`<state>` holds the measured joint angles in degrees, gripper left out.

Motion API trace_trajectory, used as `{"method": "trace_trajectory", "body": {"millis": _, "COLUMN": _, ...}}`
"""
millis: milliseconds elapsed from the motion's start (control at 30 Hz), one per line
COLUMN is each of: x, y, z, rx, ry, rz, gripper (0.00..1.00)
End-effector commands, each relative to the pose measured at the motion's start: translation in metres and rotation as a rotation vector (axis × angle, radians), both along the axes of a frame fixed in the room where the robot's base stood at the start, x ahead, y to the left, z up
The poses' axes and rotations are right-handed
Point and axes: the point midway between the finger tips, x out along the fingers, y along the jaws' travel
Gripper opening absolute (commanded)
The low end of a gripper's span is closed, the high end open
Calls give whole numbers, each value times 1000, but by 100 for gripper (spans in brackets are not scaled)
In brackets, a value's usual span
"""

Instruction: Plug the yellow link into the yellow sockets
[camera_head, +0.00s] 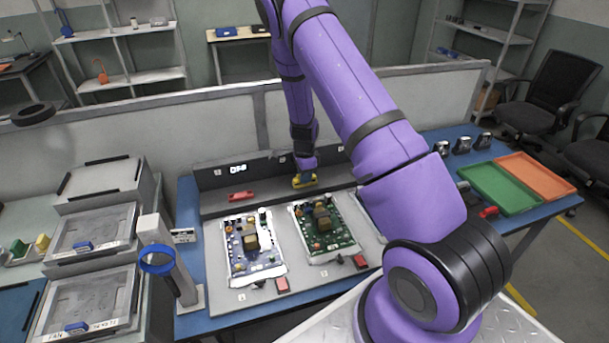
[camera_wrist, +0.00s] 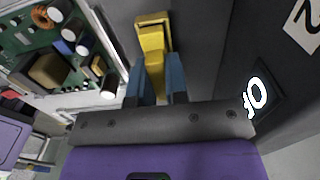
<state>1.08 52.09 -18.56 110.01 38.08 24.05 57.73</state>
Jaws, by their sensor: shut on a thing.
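The yellow link (camera_wrist: 152,40) is between the blue fingers of my gripper (camera_wrist: 158,75) in the wrist view, and the jaws are shut on it. In the head view my gripper (camera_head: 305,173) points down at the grey fixture, with yellow (camera_head: 303,182) right at its tip. A yellow piece with a darker, frame-like edge (camera_wrist: 152,18) shows at the far end of the link in the wrist view. I cannot tell whether it is the link's end or a socket. The link's underside and any contact with the yellow sockets are hidden.
Two circuit boards (camera_head: 251,250) (camera_head: 327,229) lie in front of the fixture. A red piece (camera_head: 240,196) sits on the grey ledge to the left. A dark panel with a lit display (camera_head: 237,169) stands behind. Green (camera_head: 500,189) and orange (camera_head: 537,174) trays lie at right.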

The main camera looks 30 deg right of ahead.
Motion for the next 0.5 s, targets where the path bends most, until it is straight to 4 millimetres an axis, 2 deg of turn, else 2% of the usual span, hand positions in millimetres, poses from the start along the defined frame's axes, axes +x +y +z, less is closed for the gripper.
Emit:
{"method": "trace_trajectory", "body": {"millis": 467, "x": 0, "y": 0, "z": -3, "rx": 0, "ry": 0, "rz": 0, "gripper": 0}}
{"method": "trace_trajectory", "body": {"millis": 500, "x": 0, "y": 0, "z": -3, "rx": 0, "ry": 0, "rz": 0, "gripper": 19}}
